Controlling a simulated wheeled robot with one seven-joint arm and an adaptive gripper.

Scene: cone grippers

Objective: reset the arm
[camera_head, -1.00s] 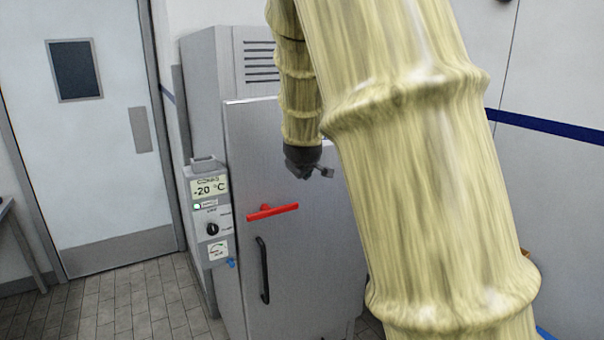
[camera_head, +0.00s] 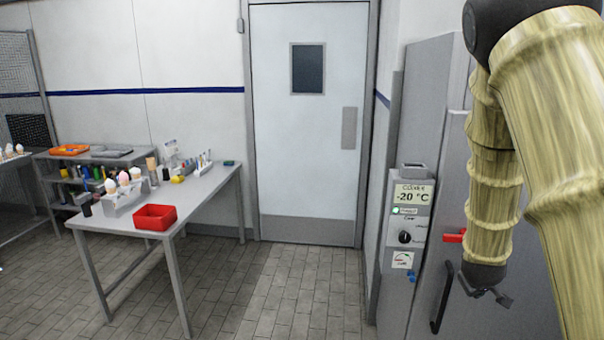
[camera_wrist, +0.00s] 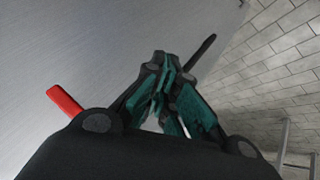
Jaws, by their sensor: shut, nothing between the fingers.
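My bamboo-textured arm (camera_head: 495,200) hangs down at the right of the head view, in front of the grey freezer door. My gripper (camera_head: 492,295) is at its lower end, small and dark. In the wrist view my gripper (camera_wrist: 168,85) shows its dark and teal fingers brought together at the tips, with nothing between them. The freezer (camera_head: 425,130) stands behind my arm, its door shut. Its red lever (camera_head: 454,237) is partly hidden by my arm and shows again in the wrist view (camera_wrist: 66,103). Its black handle (camera_head: 441,297) is just left of my gripper.
A metal table (camera_head: 200,204) at the left bears a red bin (camera_head: 155,217), a holder with cones (camera_head: 124,192) and small items. A shelf (camera_head: 48,170) with an orange tray (camera_head: 69,149) is behind. A closed door (camera_head: 305,125) is at the back. The tiled floor (camera_head: 260,285) between is clear.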

